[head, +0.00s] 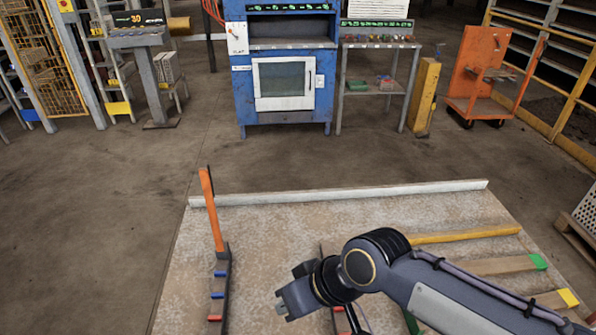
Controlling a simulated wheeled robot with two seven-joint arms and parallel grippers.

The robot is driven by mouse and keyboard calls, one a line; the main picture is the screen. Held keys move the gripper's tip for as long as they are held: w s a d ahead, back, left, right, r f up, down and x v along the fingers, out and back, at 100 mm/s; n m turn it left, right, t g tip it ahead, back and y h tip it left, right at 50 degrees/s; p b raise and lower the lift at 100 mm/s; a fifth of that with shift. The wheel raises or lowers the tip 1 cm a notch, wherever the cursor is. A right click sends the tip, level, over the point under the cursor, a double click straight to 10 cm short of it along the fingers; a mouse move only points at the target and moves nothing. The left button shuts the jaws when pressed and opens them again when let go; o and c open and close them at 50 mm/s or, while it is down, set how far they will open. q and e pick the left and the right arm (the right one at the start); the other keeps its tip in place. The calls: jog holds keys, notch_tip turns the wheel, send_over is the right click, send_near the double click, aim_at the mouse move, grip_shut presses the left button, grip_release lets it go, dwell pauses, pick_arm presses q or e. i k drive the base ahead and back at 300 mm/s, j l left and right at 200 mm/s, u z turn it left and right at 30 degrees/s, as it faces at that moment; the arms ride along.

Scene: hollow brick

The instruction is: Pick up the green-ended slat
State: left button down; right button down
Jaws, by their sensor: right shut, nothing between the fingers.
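The green-ended slat (498,266) lies on the right part of the speckled table (270,240). It is a pale wooden strip with a green tip at its right end, and its left part is hidden behind my right arm. My right gripper (284,306) is shut and empty over the middle of the table, well to the left of the slat's visible part. My left gripper is out of view.
A yellowish slat (465,236) lies behind the green-ended one, and a yellow-ended slat (555,299) lies in front. A dark rack (219,285) with an orange upright (211,210) and coloured pegs stands at left. A pale ledge (340,192) edges the table's back.

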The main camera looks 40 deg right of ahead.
aim_at(531, 263)
jog(key=z, duration=2.9)
jog(key=u, duration=1.6)
jog(key=z, duration=1.6)
jog(key=i+l+u, duration=0.1)
jog(key=i+l, duration=0.15)
jog(key=i+l+u, duration=0.15)
jog(key=l, duration=0.25)
jog(key=i+l+u, duration=0.1)
jog(key=i+l, duration=0.2)
jog(key=i+l+u, duration=0.1)
jog(key=l, duration=0.35)
jog(key=i+l+u, duration=0.15)
jog(key=i+l, duration=0.15)
jog(key=i+l+u, duration=0.1)
jog(key=l, duration=0.4)
jog(key=i, duration=0.1)
